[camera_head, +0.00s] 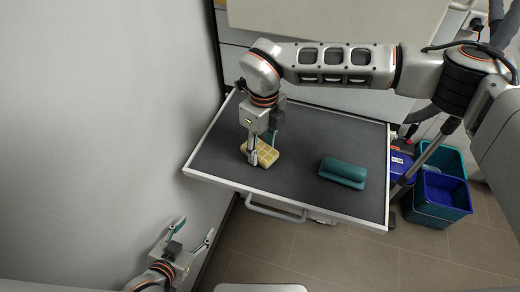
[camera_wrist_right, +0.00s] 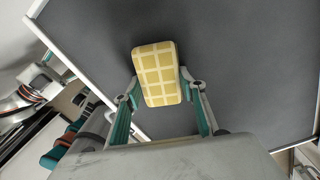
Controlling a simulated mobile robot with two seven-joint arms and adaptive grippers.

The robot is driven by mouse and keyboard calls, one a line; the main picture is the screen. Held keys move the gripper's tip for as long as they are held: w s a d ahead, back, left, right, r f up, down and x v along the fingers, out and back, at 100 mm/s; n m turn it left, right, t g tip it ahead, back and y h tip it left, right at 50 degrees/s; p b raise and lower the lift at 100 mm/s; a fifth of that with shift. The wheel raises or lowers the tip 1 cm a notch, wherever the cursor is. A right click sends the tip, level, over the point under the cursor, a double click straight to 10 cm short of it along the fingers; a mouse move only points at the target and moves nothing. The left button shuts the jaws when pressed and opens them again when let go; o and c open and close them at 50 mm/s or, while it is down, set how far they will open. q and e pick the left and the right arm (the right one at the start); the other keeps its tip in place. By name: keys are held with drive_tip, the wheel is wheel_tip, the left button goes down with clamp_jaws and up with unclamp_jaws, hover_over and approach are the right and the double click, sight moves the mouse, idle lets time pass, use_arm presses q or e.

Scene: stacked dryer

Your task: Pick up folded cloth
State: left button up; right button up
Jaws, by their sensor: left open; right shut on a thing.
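The folded cloth (camera_head: 267,153) is a small yellow block with a pale grid pattern, at the left part of the dark grey pull-out tray (camera_head: 310,134). My right gripper (camera_head: 257,154) points down over it and is shut on it. In the right wrist view the cloth (camera_wrist_right: 157,72) sits between the two fingertips of the right gripper (camera_wrist_right: 159,82), one on each long side. I cannot tell whether it still touches the tray. My left gripper (camera_head: 195,232) is open and empty, low at the left, in front of the tray and apart from it.
A teal rolled or handled object (camera_head: 343,172) lies on the tray's right part. The tray has a white rim and a front handle (camera_head: 277,211). Blue and teal bins (camera_head: 440,196) stand on the floor at right. A pale wall (camera_head: 100,110) borders the left side.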

sight(261, 150)
drive_tip(key=shift+r, duration=0.1)
wheel_tip(261, 150, up, 20)
drive_tip(key=b, duration=0.1)
drive_tip(key=shift+b, duration=0.4)
drive_tip(key=o, duration=0.4)
drive_tip(key=c, duration=0.3)
drive_tip(key=shift+s, duration=0.1)
drive_tip(key=shift+c, duration=0.2)
